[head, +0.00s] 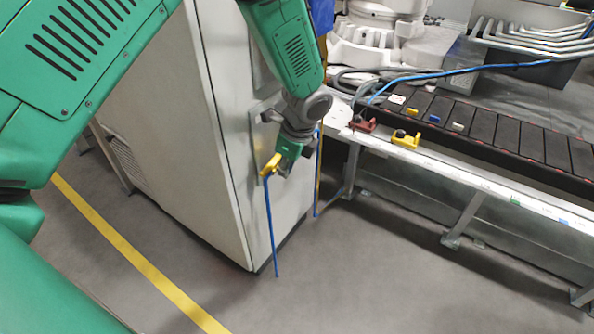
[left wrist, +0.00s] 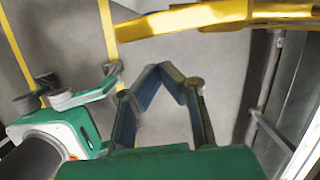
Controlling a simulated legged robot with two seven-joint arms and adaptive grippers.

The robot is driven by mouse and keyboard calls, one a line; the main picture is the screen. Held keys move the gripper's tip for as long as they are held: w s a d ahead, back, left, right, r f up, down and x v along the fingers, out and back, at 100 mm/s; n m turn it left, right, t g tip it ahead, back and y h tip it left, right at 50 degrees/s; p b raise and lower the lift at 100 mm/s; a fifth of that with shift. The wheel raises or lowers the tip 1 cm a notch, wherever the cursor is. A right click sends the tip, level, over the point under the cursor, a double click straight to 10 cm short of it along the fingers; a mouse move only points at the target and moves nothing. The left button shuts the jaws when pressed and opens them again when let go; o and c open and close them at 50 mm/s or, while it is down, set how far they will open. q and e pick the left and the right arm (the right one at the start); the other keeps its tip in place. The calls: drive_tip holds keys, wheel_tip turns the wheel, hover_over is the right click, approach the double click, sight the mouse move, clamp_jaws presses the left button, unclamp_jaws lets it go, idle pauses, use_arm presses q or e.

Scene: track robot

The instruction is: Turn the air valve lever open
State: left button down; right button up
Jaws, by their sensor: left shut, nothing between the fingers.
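The yellow valve lever (head: 270,165) is on the side of the pale cabinet, with a blue hose hanging below it. My left gripper (head: 285,170) is right beside the lever in the head view, partly behind or against it; contact cannot be told. In the left wrist view the lever (left wrist: 215,16) crosses the top as a long yellow bar. The left fingertips (left wrist: 160,70) meet below it with nothing between them. A green part with grey knobs at the left of the wrist view looks like my right gripper (left wrist: 80,95); its jaw opening is unclear.
The pale cabinet (head: 217,130) stands close to my left arm. A conveyor (head: 480,125) with red and yellow clamps on its edge runs to the right. The grey floor (head: 370,270) in front is clear, with a yellow line (head: 130,255) on the left.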

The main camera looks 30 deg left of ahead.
use_arm(q)
drive_tip(key=shift+s+a, duration=0.1)
drive_tip(key=shift+a, duration=1.05)
drive_tip(key=shift+d, duration=0.15)
